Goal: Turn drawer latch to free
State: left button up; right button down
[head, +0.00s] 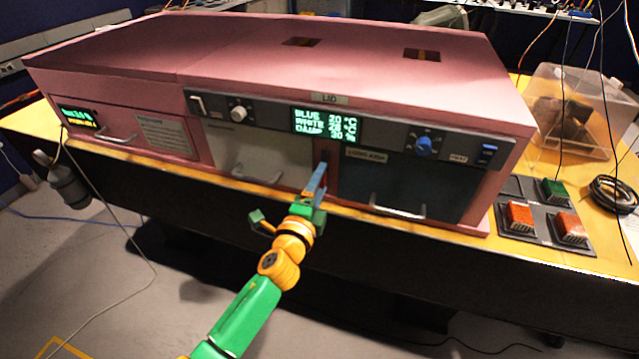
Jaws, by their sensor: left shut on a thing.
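A pink foam enclosure stands on a bench, with a white drawer (262,158) and a dark drawer (412,190) in its front. The drawer latch (323,160) is on the narrow red post between these two drawers. My left gripper (318,180) reaches up to this post from below and is shut on the latch. The gripper hides most of the latch, so its angle cannot be told. Both drawers look closed, with pale handles (256,178) and (398,209) along their lower edges. My right gripper is not in view.
A control strip with a display (327,125) and a blue knob (424,145) runs above the drawers. A button panel (545,233) and a clear bin (577,112) are on the bench at right. Open floor lies in front.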

pick_arm(q)
jog(key=shift+f, duration=0.1)
jog(key=o, duration=1.4)
jog(key=v, duration=0.7)
jog(key=shift+p, duration=0.3)
